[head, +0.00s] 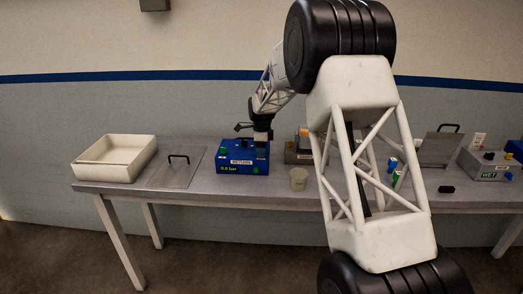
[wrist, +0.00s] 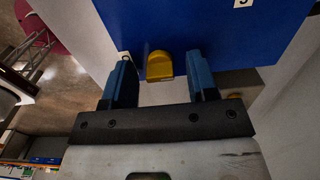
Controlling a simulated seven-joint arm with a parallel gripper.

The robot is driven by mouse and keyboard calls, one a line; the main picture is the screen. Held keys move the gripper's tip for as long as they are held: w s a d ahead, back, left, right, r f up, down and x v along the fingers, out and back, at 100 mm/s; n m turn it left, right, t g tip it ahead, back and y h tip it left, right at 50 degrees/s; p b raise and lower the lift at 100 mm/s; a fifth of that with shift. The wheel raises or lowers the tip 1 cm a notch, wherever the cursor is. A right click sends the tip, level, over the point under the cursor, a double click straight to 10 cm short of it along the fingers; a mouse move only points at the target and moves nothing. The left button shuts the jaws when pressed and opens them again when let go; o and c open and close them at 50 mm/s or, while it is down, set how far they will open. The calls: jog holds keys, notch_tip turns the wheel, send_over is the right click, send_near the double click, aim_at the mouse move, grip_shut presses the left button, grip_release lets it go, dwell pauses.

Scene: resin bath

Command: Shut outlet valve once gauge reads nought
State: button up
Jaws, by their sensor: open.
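A blue box (head: 233,154) stands on the bench in the head view. Its small display (head: 228,168) appears to read 0.0 bar, and the label above it looks like RETURN. My gripper (head: 262,138) is over the right part of this box, pointing down. In the wrist view my gripper (wrist: 160,66) is open, with one blue finger on each side of a yellow knob (wrist: 159,68) on a blue face (wrist: 200,30). Neither finger clearly touches the knob. The gripper hides the knob in the head view. No valve marking is readable.
On the bench (head: 300,200), a white tray (head: 112,158) and a grey lid with a handle (head: 176,168) lie left of the box. A grey box (head: 487,168) with coloured knobs stands far right. My arm hides the middle.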

jog(key=shift+f, duration=0.1)
jog(key=c, duration=0.9)
jog(key=shift+n, duration=0.4)
jog(key=n, duration=0.8)
jog(key=shift+n, duration=0.4)
jog(key=n, duration=0.4)
jog(key=shift+n, duration=2.2)
